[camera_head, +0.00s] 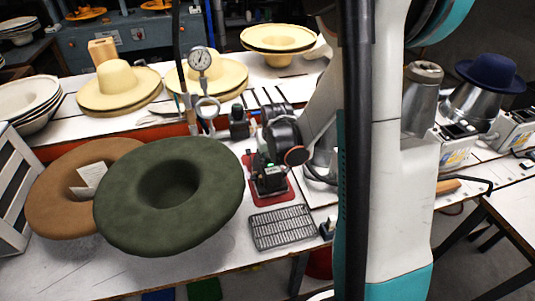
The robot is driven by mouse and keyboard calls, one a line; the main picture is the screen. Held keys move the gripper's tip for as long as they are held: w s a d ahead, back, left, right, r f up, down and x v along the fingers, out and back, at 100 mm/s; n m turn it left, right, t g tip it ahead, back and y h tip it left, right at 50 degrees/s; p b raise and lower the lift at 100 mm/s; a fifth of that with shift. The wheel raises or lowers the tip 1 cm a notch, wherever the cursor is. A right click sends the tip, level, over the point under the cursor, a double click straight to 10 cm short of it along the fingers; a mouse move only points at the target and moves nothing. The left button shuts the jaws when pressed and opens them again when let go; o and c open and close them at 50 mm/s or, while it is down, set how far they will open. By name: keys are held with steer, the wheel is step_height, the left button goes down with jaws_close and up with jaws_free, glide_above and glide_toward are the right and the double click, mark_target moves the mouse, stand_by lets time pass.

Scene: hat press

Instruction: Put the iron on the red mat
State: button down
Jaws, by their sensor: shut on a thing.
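The red mat (284,199) lies on the white bench near the middle of the head view, mostly covered by dark shapes above it. The iron (270,188) shows as a small dark shape over the mat, with red showing around it. My gripper (268,178) points down over the mat and is shut on the iron. Its fingers and the iron blend together, and my wrist hides part of them. I cannot tell whether the iron touches the mat or is held just above it.
A green felt hat (130,211) and a brown one (55,190) stand left of the mat. A metal grate (283,228) lies just in front. A pressure gauge (200,59) stands behind left. Straw hats (118,84) line the back; a blue hat (491,72) is at right.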

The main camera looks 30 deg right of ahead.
steer(key=shift+f, duration=0.15)
stand_by(0.6)
steer(key=c, duration=1.3)
jaws_free()
steer(key=v, duration=1.2)
steer(key=a+r+n+t, duration=0.1)
steer(key=a+r+n, duration=0.2)
steer(key=a+r, duration=0.6)
steer(key=shift+t+y, duration=0.7)
steer(key=shift+y, duration=0.1)
steer(key=s+a, duration=0.2)
steer(key=s, duration=0.3)
steer(key=s+a, duration=0.2)
steer(key=s, duration=0.3)
steer(key=s+a, duration=0.2)
steer(key=s, duration=0.4)
steer(key=shift+f, duration=0.4)
